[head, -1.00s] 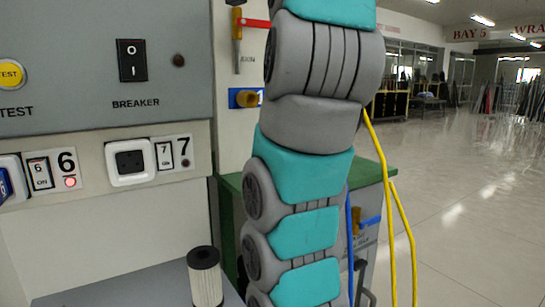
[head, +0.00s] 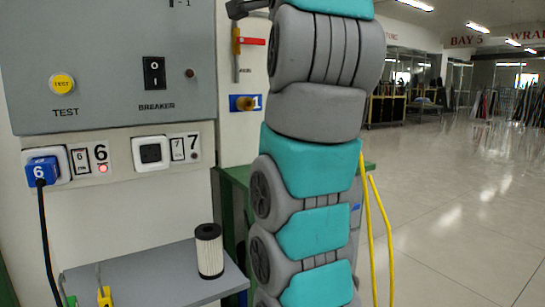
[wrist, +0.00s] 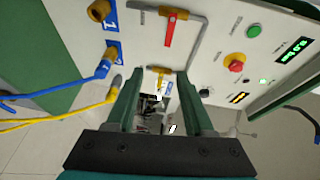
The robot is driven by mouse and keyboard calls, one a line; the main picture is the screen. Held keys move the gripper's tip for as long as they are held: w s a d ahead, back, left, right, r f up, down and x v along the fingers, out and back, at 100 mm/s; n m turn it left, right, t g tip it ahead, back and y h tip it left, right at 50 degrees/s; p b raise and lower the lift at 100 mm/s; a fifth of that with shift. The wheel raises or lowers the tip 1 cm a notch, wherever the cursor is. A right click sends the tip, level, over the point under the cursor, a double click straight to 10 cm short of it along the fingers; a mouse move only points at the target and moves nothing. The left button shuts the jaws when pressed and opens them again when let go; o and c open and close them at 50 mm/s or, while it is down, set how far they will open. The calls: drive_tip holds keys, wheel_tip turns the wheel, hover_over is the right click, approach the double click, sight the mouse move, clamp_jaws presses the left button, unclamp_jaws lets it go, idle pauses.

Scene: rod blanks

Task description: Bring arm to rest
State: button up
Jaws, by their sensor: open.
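My arm (head: 305,160), teal and grey, stands upright across the middle of the head view. My gripper (wrist: 160,80) shows in the wrist view with its two dark green fingers apart and nothing between them. Past the fingers is a white panel (wrist: 210,85) with a red-handled valve (wrist: 170,30). I cannot tell how far the fingertips are from it. My gripper is not clearly seen in the head view.
A blue plug (head: 42,171) sits in socket 6; socket 7 (head: 151,153) is empty. A grey shelf (head: 150,275) bears a filter cylinder (head: 208,250). Blue (wrist: 75,82) and yellow hoses (wrist: 60,118) hang from the panel. Open floor (head: 460,220) lies to the right.

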drive_tip(key=w+d+f+n+g+h+p, duration=0.1)
drive_tip(key=d+f+n+g+p, duration=0.15)
drive_tip(key=f, duration=0.25)
drive_tip(key=w+d+f+n+g+h+p, duration=0.1)
drive_tip(key=w+f+n+g, duration=0.1)
drive_tip(key=f+n+g, duration=0.3)
drive_tip(key=s+d+f+n+g+p, duration=0.1)
drive_tip(key=s+d+f+g, duration=0.2)
drive_tip(key=f, duration=0.5)
drive_tip(key=s+d+f+n+p, duration=0.2)
drive_tip(key=s+f, duration=0.3)
drive_tip(key=f, duration=0.2)
drive_tip(key=s+d+f+n+g+p, duration=0.1)
drive_tip(key=s+d+f+g, duration=0.1)
drive_tip(key=s+f, duration=0.7)
drive_tip(key=s+d+f+n+g+p, duration=0.1)
drive_tip(key=s+d+f+n+g, duration=0.1)
drive_tip(key=s+f, duration=0.7)
drive_tip(key=s+d+f+n+g+p, duration=0.1)
drive_tip(key=s+f+g, duration=0.3)
drive_tip(key=s, duration=1.3)
wheel_tip(320, 180, down, 5)
drive_tip(key=shift+s+d+r+n+h, duration=0.1)
drive_tip(key=shift+s+d+n+h, duration=0.15)
drive_tip(key=shift+d+n, duration=0.2)
drive_tip(key=shift+w, duration=0.1)
